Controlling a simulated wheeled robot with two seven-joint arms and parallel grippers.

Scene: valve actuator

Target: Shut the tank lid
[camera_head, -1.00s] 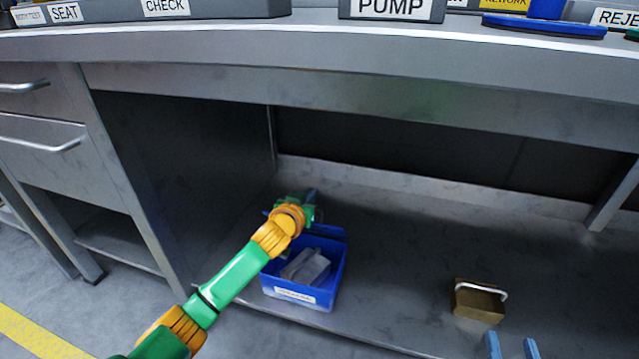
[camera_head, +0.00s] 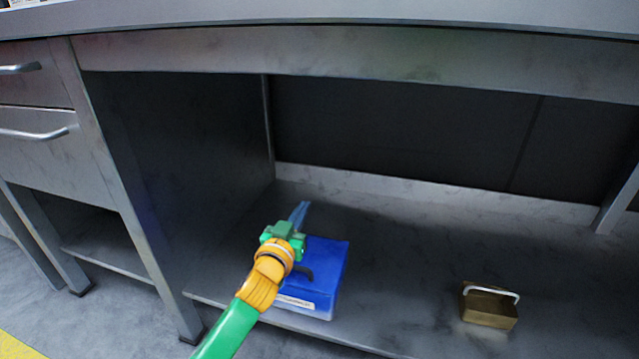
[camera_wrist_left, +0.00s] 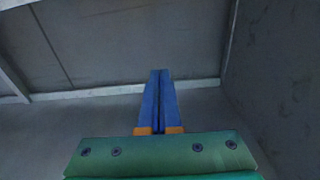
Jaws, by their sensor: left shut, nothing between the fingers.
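The tank (camera_head: 325,311) is a blue box with a white label on its front. It stands on the shelf under the workbench. Its blue lid (camera_head: 328,262), with a dark handle (camera_head: 304,275), lies across the top and hides the inside. My left wrist covers the lid's left part. My left gripper (camera_head: 302,206) is beyond the tank's back left corner, with its blue fingers shut and empty. In the left wrist view its fingers (camera_wrist_left: 159,78) point toward the back wall, and the tank does not show. My right gripper is out of view.
A small brown box with a pale handle (camera_head: 489,305) stands on the shelf (camera_head: 410,265) to the right. The shelf between it and the tank is clear. A side panel (camera_head: 175,170) bounds the left, and the bench top (camera_head: 330,17) hangs above.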

